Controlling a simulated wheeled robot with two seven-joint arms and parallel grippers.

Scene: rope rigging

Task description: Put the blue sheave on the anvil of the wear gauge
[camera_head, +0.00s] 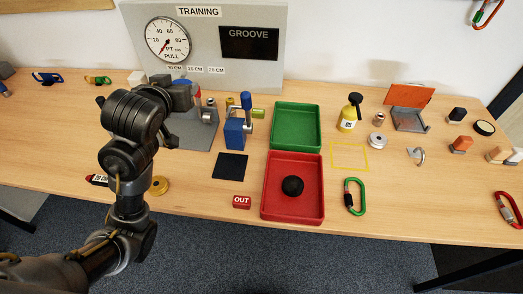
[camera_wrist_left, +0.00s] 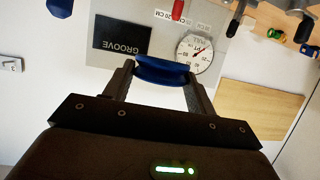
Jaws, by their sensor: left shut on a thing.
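My left gripper (camera_wrist_left: 160,82) is shut on the blue sheave (camera_wrist_left: 162,70), which sits across its fingertips. In the head view, a little of the blue sheave (camera_head: 182,82) shows past my dark left wrist, in front of the grey panel. The gripper is up above the back of the table. A blue block-shaped device (camera_head: 235,132) with a blue-topped post stands right of it and may be the wear gauge. I cannot make out its anvil clearly. The panel's GROOVE display (camera_head: 249,43) is dark apart from its title. My right gripper is not in view.
A grey plate (camera_head: 200,133) with fittings lies partly behind my left arm. A black mat (camera_head: 230,166), a green tray (camera_head: 296,127) and a red tray (camera_head: 293,210) holding a black ball are to the right. A yellow bottle (camera_head: 347,119) stands farther right.

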